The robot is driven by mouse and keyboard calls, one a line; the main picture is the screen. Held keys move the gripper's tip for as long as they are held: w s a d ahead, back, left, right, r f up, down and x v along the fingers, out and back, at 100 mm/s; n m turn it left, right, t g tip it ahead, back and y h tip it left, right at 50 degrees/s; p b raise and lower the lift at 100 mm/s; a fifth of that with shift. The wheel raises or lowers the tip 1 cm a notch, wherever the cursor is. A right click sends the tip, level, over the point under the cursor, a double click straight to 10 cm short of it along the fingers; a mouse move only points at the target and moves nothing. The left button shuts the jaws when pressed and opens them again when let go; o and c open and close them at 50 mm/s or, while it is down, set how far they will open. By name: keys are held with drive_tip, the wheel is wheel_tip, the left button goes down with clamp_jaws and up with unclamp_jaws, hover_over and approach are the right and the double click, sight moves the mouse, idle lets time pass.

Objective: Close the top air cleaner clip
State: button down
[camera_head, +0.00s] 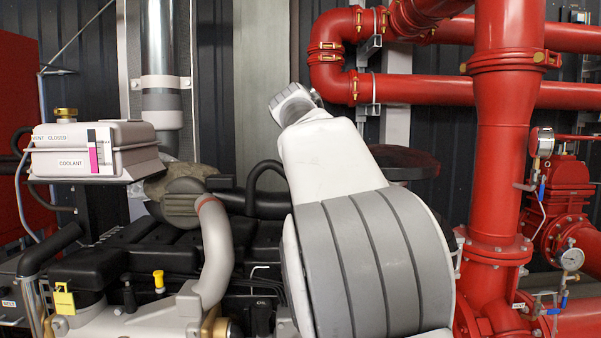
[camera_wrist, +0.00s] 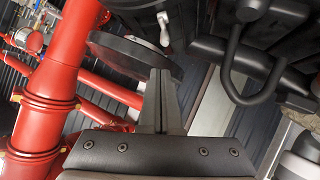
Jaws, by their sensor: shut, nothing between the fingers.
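The air cleaner shows in the wrist view as a dark round body with a flat dark rim (camera_wrist: 115,52). In the head view part of its dark round top (camera_head: 408,158) shows behind my arm. A small pale metal clip (camera_wrist: 163,30) stands at the air cleaner's edge in the wrist view, just beyond my fingertips. I cannot tell whether it is latched. My gripper (camera_wrist: 160,76) is shut and empty, its fingers together in front of the air cleaner and apart from the clip in the picture. In the head view my arm hides the gripper and the clip.
Red pipes (camera_head: 500,140) stand close at the right of the air cleaner. The black engine (camera_head: 140,250) with a grey coolant tank (camera_head: 88,150) is at the left. A black curved hose (camera_wrist: 232,70) lies right of my fingers in the wrist view.

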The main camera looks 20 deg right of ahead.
drive_tip(key=shift+w+a+r+t+h, duration=0.15)
drive_tip(key=shift+w+a+r+h, duration=0.1)
drive_tip(key=shift+w+r, duration=0.2)
drive_tip(key=shift+w+a+r+t+h, duration=0.2)
drive_tip(key=shift+w+r, duration=0.15)
drive_tip(key=shift+r, duration=0.15)
drive_tip(key=shift+d, duration=0.1)
drive_tip(key=shift+w+d+f+p, duration=0.35)
drive_tip(key=shift+w+d+f, duration=0.2)
drive_tip(key=shift+d+f, duration=0.5)
drive_tip(key=shift+w+d+f+p, duration=0.3)
drive_tip(key=shift+w+d+f, duration=0.4)
drive_tip(key=shift+f, duration=0.5)
drive_tip(key=shift+w+d+f+p, duration=0.35)
drive_tip(key=shift+w+d+f, duration=0.1)
drive_tip(key=shift+d+f, duration=0.6)
drive_tip(key=shift+a+f, duration=0.1)
drive_tip(key=shift+f, duration=0.1)
